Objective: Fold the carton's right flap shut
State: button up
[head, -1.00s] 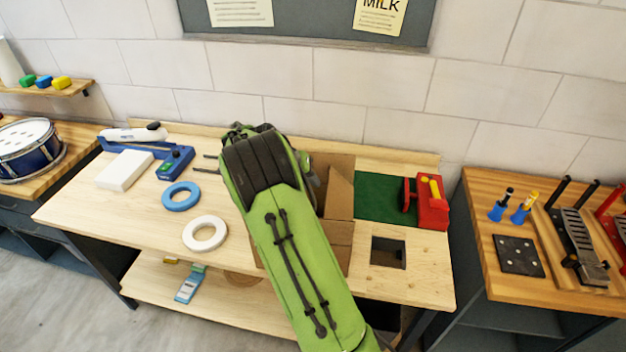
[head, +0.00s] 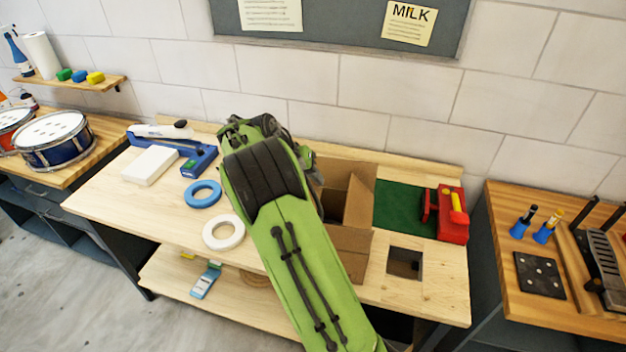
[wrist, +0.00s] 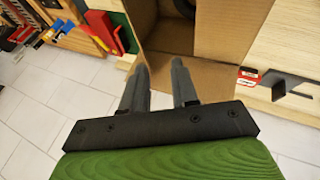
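The brown cardboard carton (head: 336,205) stands on the middle of the wooden bench, its left part hidden behind my green arm. Its right flap (head: 359,196) stands up at the right side of the opening, not lying over it. Another flap (head: 350,242) hangs out at the front. In the wrist view the open carton (wrist: 212,30) is at the top, with a flap (wrist: 205,78) spread out below its opening. My gripper (wrist: 162,68) is open and empty, its two dark fingers apart in front of that flap. Contact cannot be told. The head view hides the fingers.
A green mat (head: 398,208) and a red device with a yellow handle (head: 453,215) are right of the carton. A square hole (head: 404,262) is in the bench front. Blue (head: 203,193) and white (head: 223,232) rings lie left of my arm.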

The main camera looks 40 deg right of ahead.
jog(key=v, duration=1.5)
jog(key=shift+a+r, duration=0.2)
jog(key=shift+r, duration=0.1)
jog(key=shift+c, duration=0.4)
